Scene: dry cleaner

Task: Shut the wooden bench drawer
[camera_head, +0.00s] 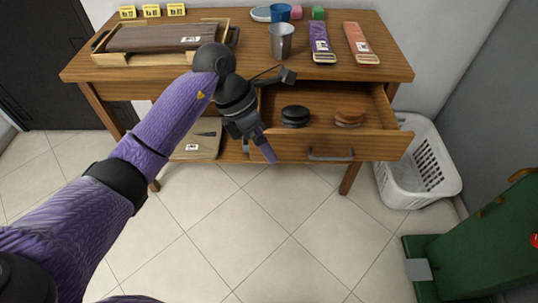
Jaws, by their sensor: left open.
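The wooden bench (250,76) stands against the back wall. Its drawer (372,146) is pulled out toward me, with a grey metal handle (331,154) on the front. Inside lie a dark round item (295,116) and a brown round item (348,118). My left gripper (268,154) is open at the drawer's left end, its lower finger overlapping the left part of the drawer front in the picture. I cannot tell whether it touches the wood. It is left of the handle and holds nothing. My right gripper is not in view.
A white laundry basket (417,165) stands right of the bench. A green object (480,245) is at the lower right. The tiled floor in front is clear.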

